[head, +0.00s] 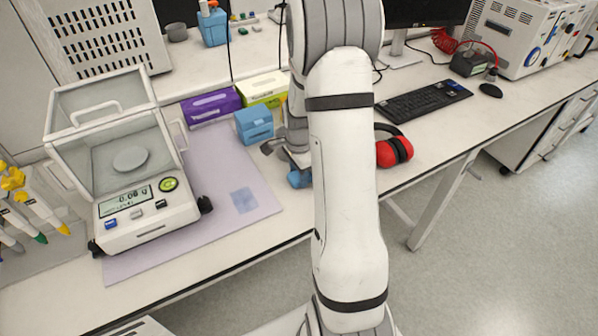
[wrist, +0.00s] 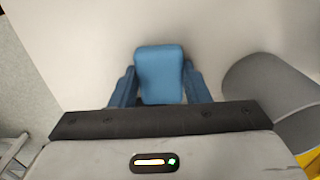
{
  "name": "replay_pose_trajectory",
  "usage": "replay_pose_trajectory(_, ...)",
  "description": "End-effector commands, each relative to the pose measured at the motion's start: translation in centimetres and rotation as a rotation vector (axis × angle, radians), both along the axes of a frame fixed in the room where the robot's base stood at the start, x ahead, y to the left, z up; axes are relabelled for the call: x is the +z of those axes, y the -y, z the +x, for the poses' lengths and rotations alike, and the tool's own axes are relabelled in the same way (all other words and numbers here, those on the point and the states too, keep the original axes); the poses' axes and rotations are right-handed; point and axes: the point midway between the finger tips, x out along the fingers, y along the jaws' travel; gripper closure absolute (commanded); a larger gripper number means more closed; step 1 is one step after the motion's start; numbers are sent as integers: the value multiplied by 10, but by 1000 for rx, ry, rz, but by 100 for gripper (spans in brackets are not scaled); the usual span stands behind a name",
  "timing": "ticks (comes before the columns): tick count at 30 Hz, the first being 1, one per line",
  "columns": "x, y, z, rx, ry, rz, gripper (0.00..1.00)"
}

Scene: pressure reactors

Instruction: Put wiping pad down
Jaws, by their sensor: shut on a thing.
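In the wrist view, my gripper (wrist: 160,88) has its two blue fingers shut on the wiping pad (wrist: 160,72), a blue rounded block. The pad lies over a plain pale surface; its height above that surface is hard to judge. In the head view, my arm hides most of the gripper. A small blue part shows at the gripper (head: 299,178) beside the arm, above the bench; I cannot tell whether it is finger or pad. A flat blue square (head: 244,200) lies on the lilac mat (head: 218,170) to the left.
A balance (head: 140,170) with a glass draft shield stands on the mat. A blue box (head: 254,124), a purple box (head: 211,106) and a green-white box (head: 263,90) stand behind. Red earmuffs (head: 394,150) lie right of the arm. A grey cylinder (wrist: 270,90) is close by.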

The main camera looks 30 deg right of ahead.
Motion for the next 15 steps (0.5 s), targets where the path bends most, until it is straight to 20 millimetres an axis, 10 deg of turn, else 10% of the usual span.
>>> replay_pose_trajectory(8,-4,0,0,-1,1,0,90)
replay_pose_trajectory(9,-3,1,0,-1,1,0,56)
replay_pose_trajectory(15,-2,1,0,-1,1,0,40)
